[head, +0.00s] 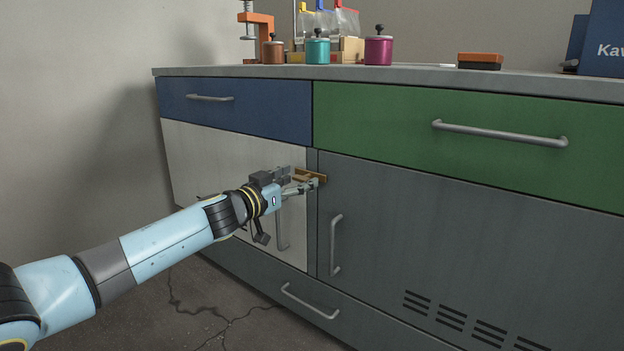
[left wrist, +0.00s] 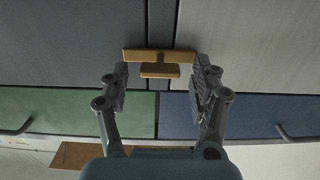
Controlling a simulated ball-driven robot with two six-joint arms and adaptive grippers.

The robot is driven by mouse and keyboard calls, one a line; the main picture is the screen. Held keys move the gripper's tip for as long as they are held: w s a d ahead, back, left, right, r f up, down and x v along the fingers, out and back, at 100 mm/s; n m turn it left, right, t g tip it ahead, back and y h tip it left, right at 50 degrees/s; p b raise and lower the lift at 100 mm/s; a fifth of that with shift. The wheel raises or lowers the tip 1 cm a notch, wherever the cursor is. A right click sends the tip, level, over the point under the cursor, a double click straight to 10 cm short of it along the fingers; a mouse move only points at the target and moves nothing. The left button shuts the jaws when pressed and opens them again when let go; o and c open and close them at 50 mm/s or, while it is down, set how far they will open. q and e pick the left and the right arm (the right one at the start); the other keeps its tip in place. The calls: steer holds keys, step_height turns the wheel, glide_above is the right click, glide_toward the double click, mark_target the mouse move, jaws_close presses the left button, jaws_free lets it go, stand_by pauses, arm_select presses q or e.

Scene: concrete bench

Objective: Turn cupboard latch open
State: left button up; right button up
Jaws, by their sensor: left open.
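A brass-coloured latch (head: 318,178) lies across the seam between the white left door (head: 205,150) and the grey right door (head: 430,220). In the left wrist view, which is turned upside down, the latch bar (left wrist: 135,56) lies level across the seam, with a shorter grip piece (left wrist: 160,71) standing out from it. My left gripper (head: 304,184) is open at the latch. In the wrist view its fingers (left wrist: 160,75) stand on either side of the grip piece, with a gap showing at each side. The gripper partly hides the latch in the head view.
A blue drawer (head: 270,112) and a green drawer (head: 380,110) sit above the doors. Bar handles stick out from the doors and drawers, including one (head: 335,245) just right of the seam. Jars, a clamp and boxes stand on the bench top (head: 200,71).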

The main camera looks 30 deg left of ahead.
arm_select(q)
steer(key=shift+w, duration=0.45)
arm_select(e)
steer(key=shift+w+f, duration=0.1)
steer(key=shift+w, duration=0.25)
arm_select(q)
steer(key=shift+c, duration=0.4)
steer(key=c, duration=1.1)
